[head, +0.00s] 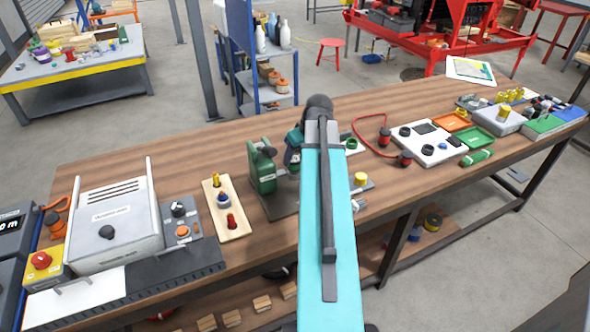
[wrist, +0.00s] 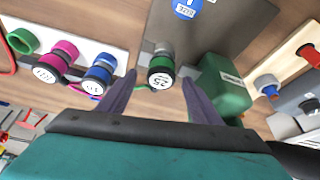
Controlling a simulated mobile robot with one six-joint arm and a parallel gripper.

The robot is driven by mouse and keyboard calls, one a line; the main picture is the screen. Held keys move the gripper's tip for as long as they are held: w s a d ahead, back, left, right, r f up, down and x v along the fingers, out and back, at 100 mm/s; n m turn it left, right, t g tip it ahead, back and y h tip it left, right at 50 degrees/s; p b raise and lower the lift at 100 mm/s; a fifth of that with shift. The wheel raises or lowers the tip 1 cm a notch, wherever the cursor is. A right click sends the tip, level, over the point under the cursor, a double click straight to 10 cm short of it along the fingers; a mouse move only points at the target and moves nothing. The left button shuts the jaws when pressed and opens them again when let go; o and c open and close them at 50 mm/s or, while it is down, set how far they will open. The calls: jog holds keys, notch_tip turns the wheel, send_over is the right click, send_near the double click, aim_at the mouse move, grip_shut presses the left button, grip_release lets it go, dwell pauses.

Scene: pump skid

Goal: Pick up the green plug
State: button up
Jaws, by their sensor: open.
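The green plug (wrist: 160,68) has a silver collar and a round white label on its end. In the wrist view it sits by the edge of a grey-brown plate (wrist: 195,45). My gripper (wrist: 158,75) is open, with one dark finger on each side of the plug and visible gaps. Whether the plug is fully between the fingertips in depth, I cannot tell. In the head view my arm hides the plug and most of my gripper. A white strip (wrist: 83,42) to the left holds a green ring (wrist: 22,41), a magenta plug (wrist: 60,58) and a blue plug (wrist: 100,70).
A green pump body (wrist: 222,85) stands close right of my right finger, and shows left of my arm in the head view (head: 262,170). A wooden block with coloured knobs (head: 227,207) lies further left. A red cable (head: 372,125) lies right. Bare bench (head: 400,190) shows at the front right.

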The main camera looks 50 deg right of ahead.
aim_at(295, 159)
jog(key=shift+f, duration=0.15)
jog(key=shift+p+x, duration=0.65)
jog(key=shift+x, duration=0.5)
jog(key=shift+p+x, duration=0.3)
jog(key=shift+x, duration=1)
jog(key=shift+a, duration=0.1)
jog(key=c, duration=1.4)
jog(key=shift+o, duration=0.2)
